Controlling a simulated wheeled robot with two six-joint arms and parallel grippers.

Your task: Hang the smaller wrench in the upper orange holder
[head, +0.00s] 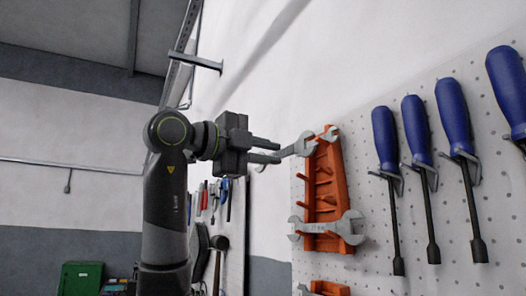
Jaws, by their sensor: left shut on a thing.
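The upper orange holder (335,180) is mounted on the pegboard, with rows of short pegs. A grey wrench (304,146) is in my left gripper (279,151), which is shut on it to the left of the holder's top. The held wrench's open jaw is close to the holder's upper left edge; I cannot tell whether it touches. A small grey jaw end shows at the very top of the holder, and I cannot tell whether it belongs to the same wrench. A larger-looking grey wrench (325,227) lies across the holder's lower part. My right gripper is not in view.
A lower orange holder (328,288) is cut off by the bottom edge. Several blue-handled screwdrivers (455,115) hang on the pegboard (375,262) to the right. More tools hang on a panel behind my left arm. A green box (80,278) stands at the lower left.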

